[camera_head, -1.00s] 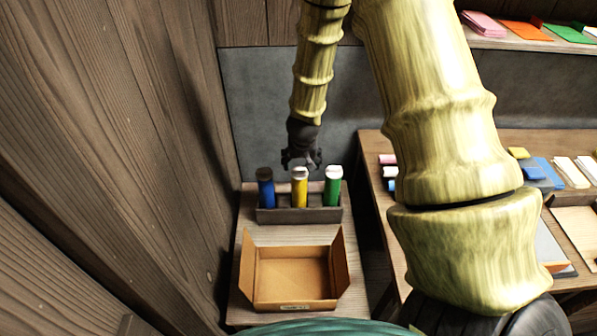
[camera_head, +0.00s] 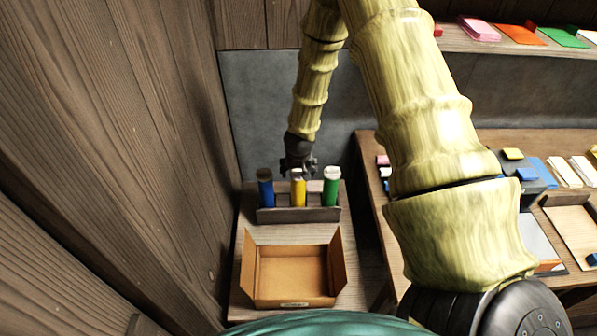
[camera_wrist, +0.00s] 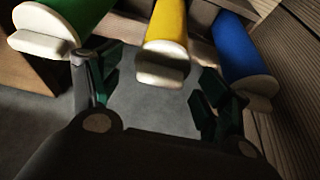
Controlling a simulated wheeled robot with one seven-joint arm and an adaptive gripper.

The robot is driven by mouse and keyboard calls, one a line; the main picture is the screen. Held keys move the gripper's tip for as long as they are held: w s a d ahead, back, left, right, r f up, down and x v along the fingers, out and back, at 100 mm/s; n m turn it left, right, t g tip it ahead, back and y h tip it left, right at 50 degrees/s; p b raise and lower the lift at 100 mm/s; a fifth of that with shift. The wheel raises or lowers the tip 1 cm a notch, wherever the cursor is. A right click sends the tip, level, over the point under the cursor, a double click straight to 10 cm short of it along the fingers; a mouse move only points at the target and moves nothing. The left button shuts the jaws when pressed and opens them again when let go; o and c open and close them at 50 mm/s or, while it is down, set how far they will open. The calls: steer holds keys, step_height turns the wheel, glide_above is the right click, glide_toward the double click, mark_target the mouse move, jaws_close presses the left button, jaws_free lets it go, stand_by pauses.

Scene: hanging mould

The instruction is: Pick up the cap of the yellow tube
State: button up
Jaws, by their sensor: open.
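The yellow tube (camera_head: 298,192) stands in the rack between the blue tube (camera_head: 265,189) and the green tube (camera_head: 331,190). Its whitish cap (camera_wrist: 161,65) shows in the wrist view at the top centre, with a raised tab; in the head view the cap (camera_head: 297,173) is partly covered by my gripper. My gripper (camera_head: 297,171) is at the top of the yellow tube. In the wrist view my gripper (camera_wrist: 158,95) is open, its dark green-padded fingers to either side of and below the cap. I see no contact with the cap.
The green tube's cap (camera_wrist: 42,44) and the blue tube's cap (camera_wrist: 252,91) lie close to the fingers. The rack (camera_head: 299,215) stands behind an open cardboard box (camera_head: 247,300). A wooden wall (camera_head: 160,150) is on the left, a cluttered table (camera_head: 375,215) on the right.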

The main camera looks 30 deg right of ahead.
steer(key=shift+w+f, duration=0.1)
steer(key=shift+f, duration=0.1)
steer(key=c, duration=0.7)
steer(key=shift+c, duration=0.2)
steer(key=shift+r, duration=0.15)
